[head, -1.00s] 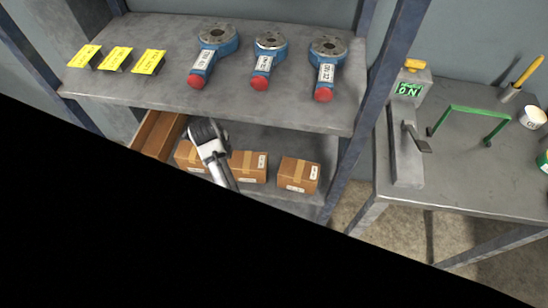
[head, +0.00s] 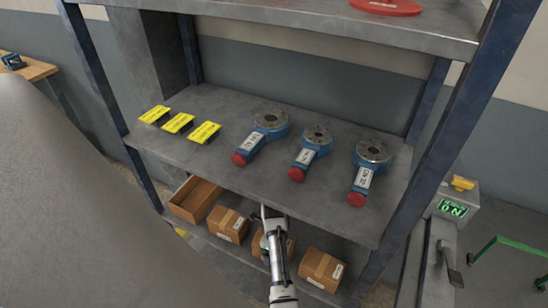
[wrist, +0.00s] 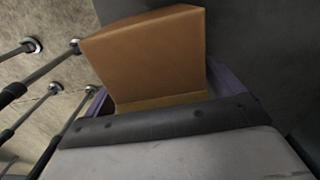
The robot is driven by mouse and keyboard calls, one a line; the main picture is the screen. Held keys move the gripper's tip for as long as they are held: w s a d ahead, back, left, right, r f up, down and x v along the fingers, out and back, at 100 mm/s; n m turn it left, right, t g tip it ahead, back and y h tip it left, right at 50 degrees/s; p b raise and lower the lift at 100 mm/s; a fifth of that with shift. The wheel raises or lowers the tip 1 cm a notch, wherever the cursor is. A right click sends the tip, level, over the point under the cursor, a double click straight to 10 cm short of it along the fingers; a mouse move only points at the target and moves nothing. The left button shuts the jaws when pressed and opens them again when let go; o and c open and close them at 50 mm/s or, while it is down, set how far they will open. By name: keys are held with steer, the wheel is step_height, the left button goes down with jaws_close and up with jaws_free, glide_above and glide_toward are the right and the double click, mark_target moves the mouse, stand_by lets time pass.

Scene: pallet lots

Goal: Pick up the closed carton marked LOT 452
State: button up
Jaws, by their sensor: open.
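Three closed brown cartons stand in a row on the lower shelf: a left one (head: 228,225), a middle one (head: 287,246) partly hidden by my arm, and a right one (head: 322,270). Their white labels are too small to read, so I cannot tell which is LOT 452. My gripper (head: 268,214) is at the middle carton, under the upper shelf's edge. In the wrist view a plain brown carton (wrist: 150,55) fills the space just beyond my open gripper (wrist: 165,92), with purple finger parts at both sides. No label shows there; contact is unclear.
An open empty brown box (head: 195,200) stands left of the cartons. A blue rack post (head: 425,140) stands at right.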

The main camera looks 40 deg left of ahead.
steer(key=shift+f, duration=0.75)
steer(key=c, duration=1.3)
steer(key=shift+w+r, duration=0.1)
steer(key=shift+r, duration=0.1)
